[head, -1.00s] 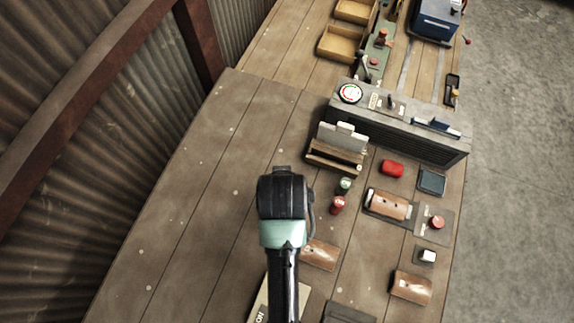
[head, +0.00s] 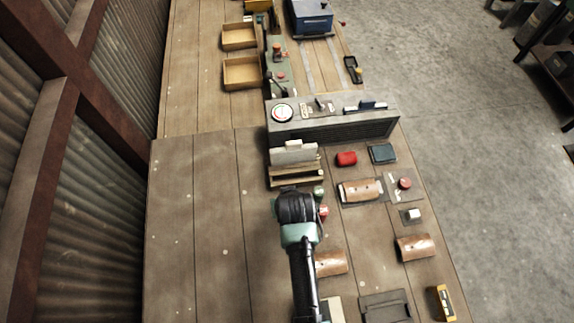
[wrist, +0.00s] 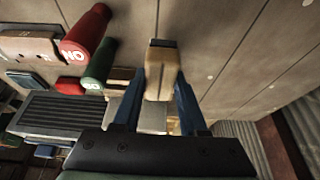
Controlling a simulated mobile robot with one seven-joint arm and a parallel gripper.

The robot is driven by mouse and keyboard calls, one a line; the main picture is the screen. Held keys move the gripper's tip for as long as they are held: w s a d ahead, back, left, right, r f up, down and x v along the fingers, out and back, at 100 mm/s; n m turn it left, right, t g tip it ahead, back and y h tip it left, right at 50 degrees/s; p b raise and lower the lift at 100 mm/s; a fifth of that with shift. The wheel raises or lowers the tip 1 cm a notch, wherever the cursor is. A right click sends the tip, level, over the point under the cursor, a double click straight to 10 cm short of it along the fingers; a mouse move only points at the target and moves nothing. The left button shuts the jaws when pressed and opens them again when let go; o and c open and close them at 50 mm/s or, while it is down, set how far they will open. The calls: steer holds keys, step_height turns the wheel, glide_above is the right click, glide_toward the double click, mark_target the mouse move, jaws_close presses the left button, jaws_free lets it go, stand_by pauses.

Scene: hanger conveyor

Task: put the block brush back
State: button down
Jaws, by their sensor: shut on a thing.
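The block brush (wrist: 161,82) shows in the wrist view as a tan wooden block with a dark end. My gripper (wrist: 161,90) is shut on it, with a blue finger on each side. The brush is held above the plank bench; its gap to the boards cannot be judged. In the head view my arm's dark end hides the gripper and brush. Which spot belongs to the brush cannot be told.
A green cylinder (wrist: 99,64) and a red cylinder (wrist: 86,33) stand close beside the brush. A grey panel box (head: 335,125) lies behind the holder. The bench's left side is clear.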

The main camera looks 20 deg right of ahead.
steer(key=shift+f+b, duration=2.1)
steer(key=shift+f, duration=0.45)
steer(key=shift+c, duration=1.8)
jaws_free()
steer(key=v, duration=1.3)
steer(key=shift+b, duration=0.45)
steer(key=shift+w, duration=0.1)
